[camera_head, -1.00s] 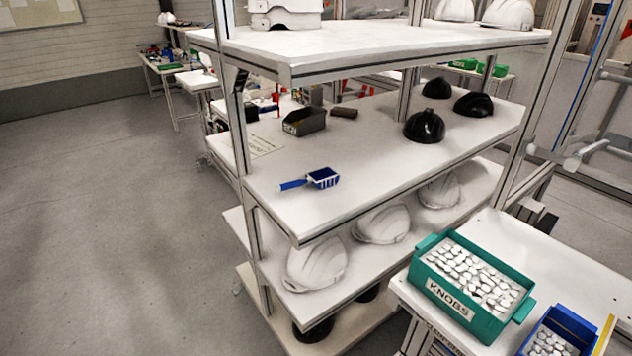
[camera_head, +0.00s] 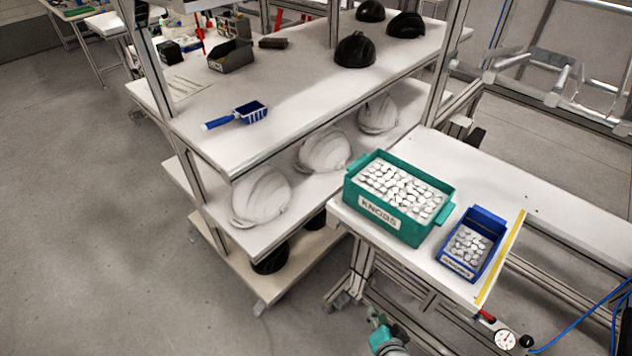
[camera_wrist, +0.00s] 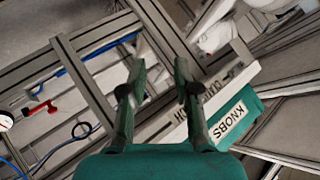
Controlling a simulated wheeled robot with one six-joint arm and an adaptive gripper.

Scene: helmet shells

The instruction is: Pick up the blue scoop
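The scoop does not show in the wrist view. In the head view a teal part of my arm (camera_head: 385,340) shows at the bottom edge, low and well apart from the scoop.
A teal bin marked KNOBS (camera_head: 395,237) and a blue bin of white pieces (camera_head: 487,221) stand on a side table. Black shells (camera_head: 355,50) and a grey bin (camera_head: 230,58) share the scoop's shelf. White helmets (camera_head: 262,196) sit below. Rack posts (camera_head: 150,70) flank the shelf.

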